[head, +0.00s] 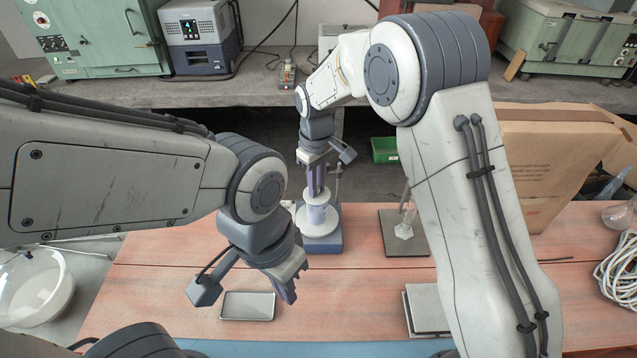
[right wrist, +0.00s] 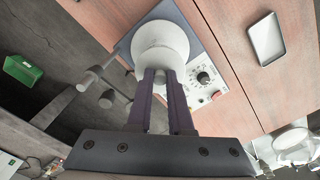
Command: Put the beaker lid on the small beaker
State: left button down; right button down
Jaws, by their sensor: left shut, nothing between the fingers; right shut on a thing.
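My right gripper (head: 317,194) points straight down over the stirrer hotplate (head: 322,243) and is shut on a white round piece, seemingly the beaker lid (head: 308,197). Whether lid and beaker touch I cannot tell. My left gripper (head: 286,295) is shut and empty, low over the bench, right of a small grey tray (head: 235,306).
A dark square plate (head: 405,248) with a clear glass piece (head: 404,231) lies right of the hotplate. A stand rises close behind the hotplate. A grey block (head: 428,308), cardboard box (head: 555,165) and white cable coil (head: 618,265) are at right. Bench is clear left of the hotplate.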

jog(key=shift+f, duration=0.3)
dwell(0.5)
jog(key=shift+c, duration=1.7)
grip_release()
jog(key=shift+r+p, duration=2.95)
jog(key=shift+r, duration=0.6)
